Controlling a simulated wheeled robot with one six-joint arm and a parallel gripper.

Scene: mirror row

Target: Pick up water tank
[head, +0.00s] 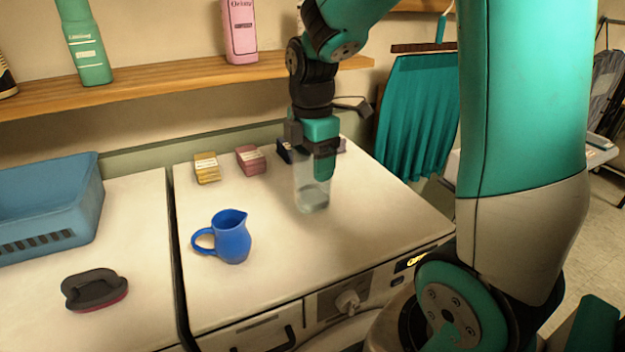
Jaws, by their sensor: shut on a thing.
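The water tank (312,197) is a clear, see-through container, upright on or just above the white top of the washing machine. Whether its base touches the surface cannot be told. My gripper (322,172) comes down from above and is shut on the tank's upper part. The gripper's teal and dark body hides the tank's top.
A blue jug (232,238) stands left of the tank. Yellow (206,168) and pink (250,159) boxes sit behind it, with dark boxes partly hidden by my gripper. A blue basket (45,205) and a dark brush (95,289) are at left. A wooden shelf (165,76) runs above.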

